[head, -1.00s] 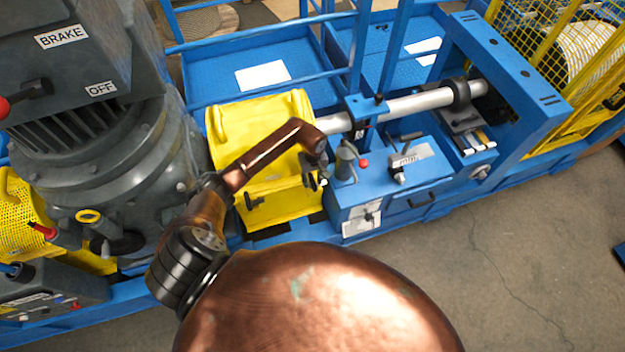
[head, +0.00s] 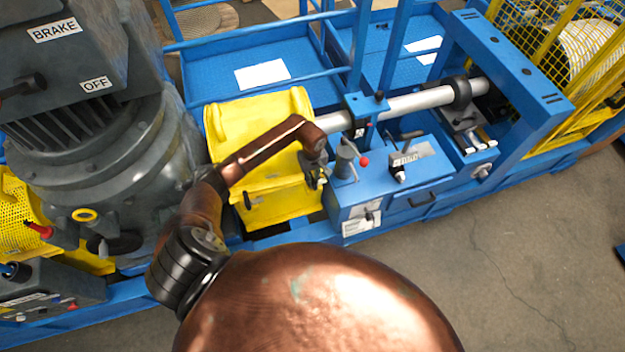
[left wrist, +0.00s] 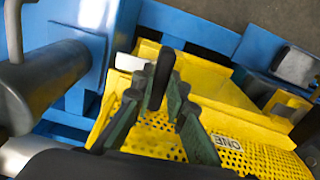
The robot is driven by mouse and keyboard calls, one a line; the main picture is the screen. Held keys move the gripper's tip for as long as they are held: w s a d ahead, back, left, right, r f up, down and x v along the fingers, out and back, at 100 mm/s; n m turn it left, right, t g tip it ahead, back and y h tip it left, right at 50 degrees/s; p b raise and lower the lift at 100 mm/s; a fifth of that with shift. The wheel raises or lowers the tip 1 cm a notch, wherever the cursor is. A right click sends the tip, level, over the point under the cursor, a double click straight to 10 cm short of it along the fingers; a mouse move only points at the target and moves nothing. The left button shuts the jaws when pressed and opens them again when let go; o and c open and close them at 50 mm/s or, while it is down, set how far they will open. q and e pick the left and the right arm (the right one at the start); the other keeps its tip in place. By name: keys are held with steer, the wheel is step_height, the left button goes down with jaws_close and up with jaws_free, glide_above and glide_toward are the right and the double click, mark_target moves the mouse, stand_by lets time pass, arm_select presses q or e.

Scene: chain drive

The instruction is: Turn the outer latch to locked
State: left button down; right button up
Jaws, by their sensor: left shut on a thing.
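A yellow guard box (head: 280,205) stands in the middle of the head view, and its perforated face fills much of the left wrist view (left wrist: 235,120). My left gripper (head: 318,178) is at the right end of its front face. In the left wrist view, its greenish fingers (left wrist: 163,88) are shut on a black latch handle (left wrist: 160,75), one finger on each side. The handle stands upright in that picture. In the head view the gripper mostly hides this latch. Another dark latch (head: 248,201) sits at the left of the front face. My right gripper is not in view.
A blue bench block (head: 385,195) with a grey lever and red knob (head: 364,161) stands close right of the gripper. A silver shaft (head: 420,100) runs behind it. A large grey motor housing (head: 110,165) is at left. Open floor (head: 500,250) lies in front at right.

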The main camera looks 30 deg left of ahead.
arm_select(q)
steer(key=n+b, duration=0.2)
steer(key=b, duration=0.1)
steer(key=shift+a+f+b, duration=0.15)
steer(key=shift+f+b, duration=0.15)
steer(key=shift+r+n+b, duration=0.1)
steer(key=shift+n+b, duration=0.45)
steer(key=shift+n, duration=0.35)
steer(key=n, duration=0.2)
steer(key=shift+r+n+b, duration=0.15)
steer(key=shift+n+b, duration=0.15)
steer(key=shift+b, duration=0.05)
steer(key=n, duration=0.3)
steer(key=shift+n, duration=0.4)
steer(key=n, duration=0.5)
steer(key=shift+n, duration=1)
